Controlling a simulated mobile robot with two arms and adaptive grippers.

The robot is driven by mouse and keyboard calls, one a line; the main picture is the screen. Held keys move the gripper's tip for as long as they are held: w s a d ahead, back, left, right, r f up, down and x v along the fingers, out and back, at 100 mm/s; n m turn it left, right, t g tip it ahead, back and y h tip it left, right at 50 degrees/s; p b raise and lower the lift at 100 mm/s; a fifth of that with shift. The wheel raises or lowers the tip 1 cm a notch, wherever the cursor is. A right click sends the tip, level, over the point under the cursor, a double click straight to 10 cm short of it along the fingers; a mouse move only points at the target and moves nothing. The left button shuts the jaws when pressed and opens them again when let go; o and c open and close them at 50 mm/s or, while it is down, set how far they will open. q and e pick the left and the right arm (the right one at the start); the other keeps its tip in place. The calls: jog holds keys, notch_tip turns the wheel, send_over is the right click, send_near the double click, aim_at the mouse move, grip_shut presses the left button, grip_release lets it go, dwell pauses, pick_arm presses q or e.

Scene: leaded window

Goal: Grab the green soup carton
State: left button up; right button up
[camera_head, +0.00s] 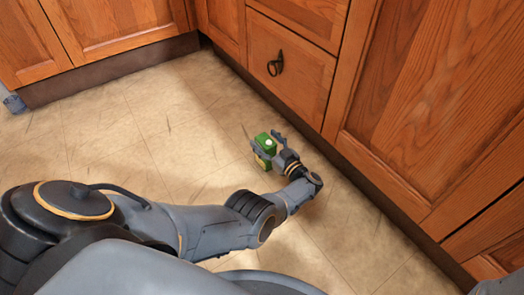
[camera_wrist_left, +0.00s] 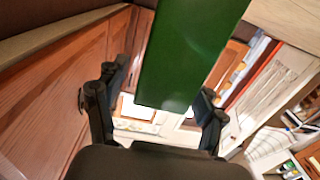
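The green soup carton (camera_head: 265,141) is on or just above the tiled floor near the cabinet base in the head view. Its lower part shows some yellow. In the left wrist view the carton (camera_wrist_left: 190,55) is a plain green face that fills the upper middle. My left gripper (camera_head: 269,147) reaches it from the lower right, with its fingers around the carton. In the wrist view the left gripper (camera_wrist_left: 160,103) is open; a gap shows between the left finger and the carton, while the right finger is close to or touching it. My right gripper is out of view.
A wooden cabinet drawer (camera_head: 290,70) with a dark ring handle stands just behind the carton. Cabinet doors (camera_head: 440,90) run along the right. The tiled floor (camera_head: 110,130) to the left is clear.

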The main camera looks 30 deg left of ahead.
pick_arm(q)
grip_shut()
jog(key=shift+r, duration=0.1)
